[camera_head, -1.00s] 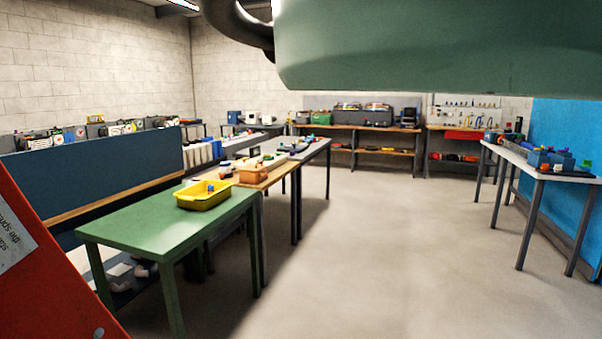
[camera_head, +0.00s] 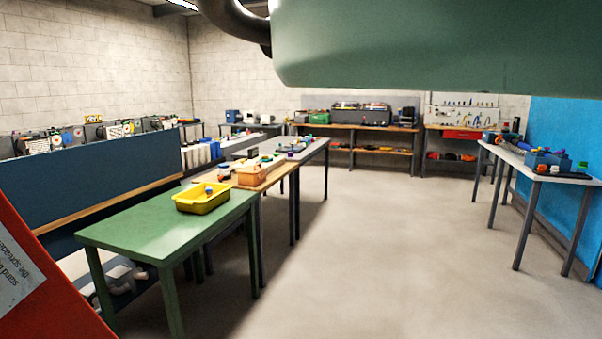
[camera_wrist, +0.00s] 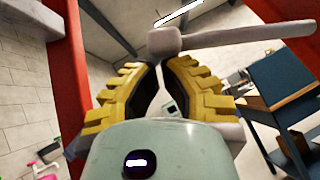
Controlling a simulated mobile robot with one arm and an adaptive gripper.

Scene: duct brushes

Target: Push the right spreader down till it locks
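In the wrist view, a grey bar (camera_wrist: 245,33) with a thick rounded block at its left end crosses the top of the picture; it looks like the spreader, but which one I cannot tell. Red rails stand at the left (camera_wrist: 72,80) and right (camera_wrist: 303,70). My gripper (camera_wrist: 160,64) has its yellow ridged fingers nearly together, with nothing seen between them. The tips are just below the block; whether they touch it is unclear. In the head view a red panel (camera_head: 45,265) with a white label stands at lower left. Neither gripper nor spreader shows there.
A green table (camera_head: 150,232) with a yellow bin (camera_head: 203,198) stands left of centre, before a wooden-topped bench (camera_head: 268,178). A blue partition (camera_head: 90,180) is behind it. A white-topped table (camera_head: 545,170) stands at right. The middle floor is open.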

